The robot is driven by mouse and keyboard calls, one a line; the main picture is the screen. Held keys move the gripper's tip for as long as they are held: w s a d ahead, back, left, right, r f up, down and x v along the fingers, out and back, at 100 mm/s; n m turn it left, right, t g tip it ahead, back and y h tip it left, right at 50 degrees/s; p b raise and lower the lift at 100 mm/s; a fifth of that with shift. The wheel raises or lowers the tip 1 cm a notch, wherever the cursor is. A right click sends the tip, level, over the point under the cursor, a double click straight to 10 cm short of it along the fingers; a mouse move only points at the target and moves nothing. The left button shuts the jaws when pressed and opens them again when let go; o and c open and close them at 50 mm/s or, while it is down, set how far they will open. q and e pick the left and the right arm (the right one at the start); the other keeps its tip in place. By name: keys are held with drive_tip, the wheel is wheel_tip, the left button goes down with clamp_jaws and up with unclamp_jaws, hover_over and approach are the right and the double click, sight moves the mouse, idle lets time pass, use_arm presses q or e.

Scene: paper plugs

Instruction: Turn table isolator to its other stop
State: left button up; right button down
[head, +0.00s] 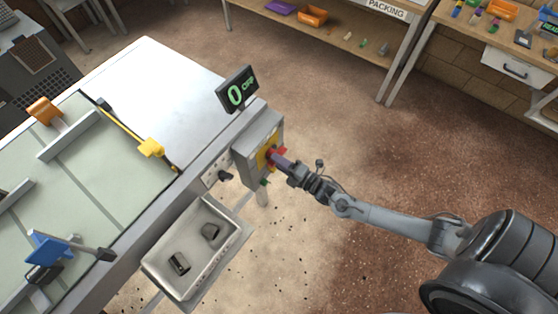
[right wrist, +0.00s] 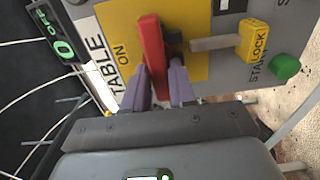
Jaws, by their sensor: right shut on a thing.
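The table isolator is a red handle (right wrist: 152,45) on a yellow plate (right wrist: 195,68) marked ON, beside the word TABLE. In the head view the plate (head: 263,156) sits on the grey box at the table's end. My right gripper (right wrist: 163,80) is shut on the red handle, with its purple fingers on either side of it. In the head view my right gripper (head: 279,161) reaches the box from the right and partly hides the handle. The display (head: 238,90) above the box reads 0 OFF. My left gripper is not in view.
In the right wrist view a yellow lock piece (right wrist: 254,40) and a green button (right wrist: 285,67) sit close right of the handle. A metal tray (head: 200,278) with two dark pieces is below the box. The floor right of the box is clear.

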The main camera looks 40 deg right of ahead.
idle(0.4)
drive_tip(key=c, duration=1)
unclamp_jaws()
drive_tip(key=shift+c, duration=0.2)
drive_tip(key=shift+s, duration=0.1)
drive_tip(key=p+v, duration=0.1)
drive_tip(key=v, duration=0.9)
drive_tip(key=shift+s, duration=0.25)
drive_tip(key=shift+d, duration=0.1)
